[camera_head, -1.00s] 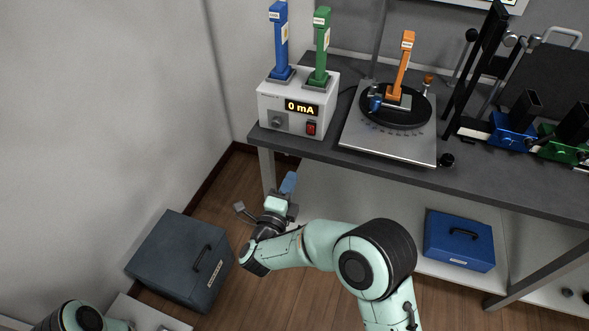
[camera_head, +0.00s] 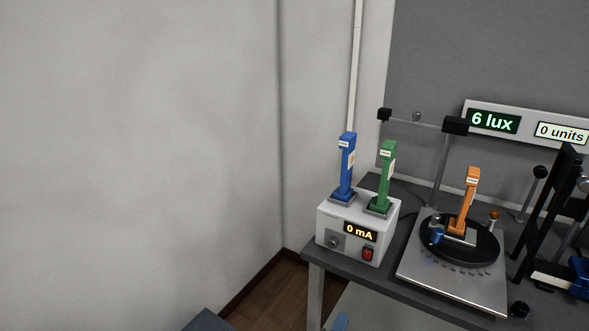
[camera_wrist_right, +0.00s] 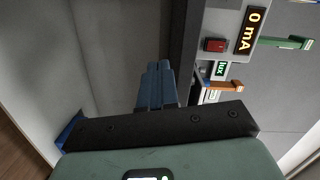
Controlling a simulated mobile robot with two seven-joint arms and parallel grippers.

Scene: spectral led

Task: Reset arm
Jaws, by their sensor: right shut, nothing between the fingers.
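My right gripper (camera_head: 340,321) shows only as blue fingertips at the bottom edge of the head view, below the front of the bench. In the right wrist view its two blue fingers (camera_wrist_right: 155,85) are together with nothing between them. The white power box (camera_wrist_right: 222,17) appears sideways there, beyond and to the right of the fingers, apart from them. My left gripper is not in view.
On the dark bench (camera_head: 385,298) stands the power box (camera_head: 330,222) reading 0 mA, with blue (camera_head: 346,165) and green (camera_head: 385,178) upright holders. Beside it is a turntable (camera_head: 412,277) with an orange holder (camera_head: 466,195). A panel (camera_head: 530,127) reads 6 lux. Bare wall fills the left.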

